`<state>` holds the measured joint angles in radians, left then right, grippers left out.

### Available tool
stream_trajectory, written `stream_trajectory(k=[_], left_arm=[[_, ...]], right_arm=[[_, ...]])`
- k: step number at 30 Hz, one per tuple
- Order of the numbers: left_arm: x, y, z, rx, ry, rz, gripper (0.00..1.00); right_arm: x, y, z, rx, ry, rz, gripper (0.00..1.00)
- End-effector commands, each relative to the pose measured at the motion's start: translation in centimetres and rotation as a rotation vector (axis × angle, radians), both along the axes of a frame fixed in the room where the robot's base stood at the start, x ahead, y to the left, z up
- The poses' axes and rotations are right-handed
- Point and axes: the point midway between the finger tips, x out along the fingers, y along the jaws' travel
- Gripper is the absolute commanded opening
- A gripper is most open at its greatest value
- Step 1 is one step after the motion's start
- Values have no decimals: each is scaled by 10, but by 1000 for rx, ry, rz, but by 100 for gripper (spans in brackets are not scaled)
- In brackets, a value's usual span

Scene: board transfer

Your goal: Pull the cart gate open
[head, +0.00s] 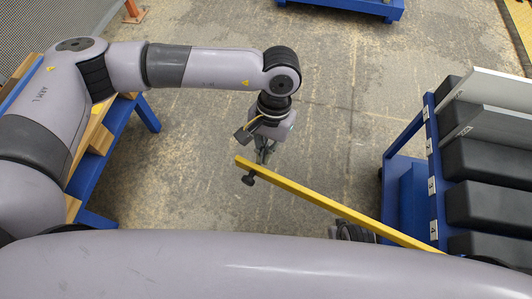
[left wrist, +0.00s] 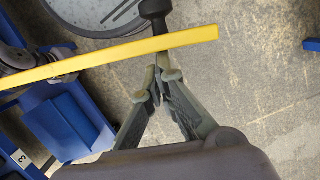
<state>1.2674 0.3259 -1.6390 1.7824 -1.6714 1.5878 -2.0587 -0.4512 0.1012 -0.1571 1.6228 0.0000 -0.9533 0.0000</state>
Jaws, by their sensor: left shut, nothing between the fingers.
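The cart gate is a yellow bar (head: 335,210) that runs from the blue cart's corner at lower right out over the floor to a free end near the middle. A black knob (head: 249,180) sits near that free end. My left gripper (head: 263,156) is beside the free end, on the opposite side of the bar from the knob. In the left wrist view the yellow bar (left wrist: 110,57) crosses just past the fingertips, with the black knob (left wrist: 155,10) beyond. The left fingers (left wrist: 158,82) are together with nothing between them. Whether they touch the bar is unclear.
The blue cart (head: 434,170) at right holds dark padded slots with pale boards (head: 490,122). A blue-framed bench (head: 100,165) with wood stands at left under my left arm. Another blue platform (head: 350,5) is at the top. The floor between is clear.

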Motion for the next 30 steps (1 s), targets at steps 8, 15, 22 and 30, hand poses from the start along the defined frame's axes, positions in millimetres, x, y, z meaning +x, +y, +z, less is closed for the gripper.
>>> stream_trajectory(k=[8,15,22,30], left_arm=[[0,0,0,0,0,0,0],[4,-2,15,-2,-2,0,0],[15,-6,61,-2,-5,-1,0],[25,-10,106,0,-1,0,0]], right_arm=[[0,0,1,-1,0,0,0],[0,0,0,-1,0,0,0],[0,0,0,-1,0,0,0],[0,0,0,-1,0,0,0]])
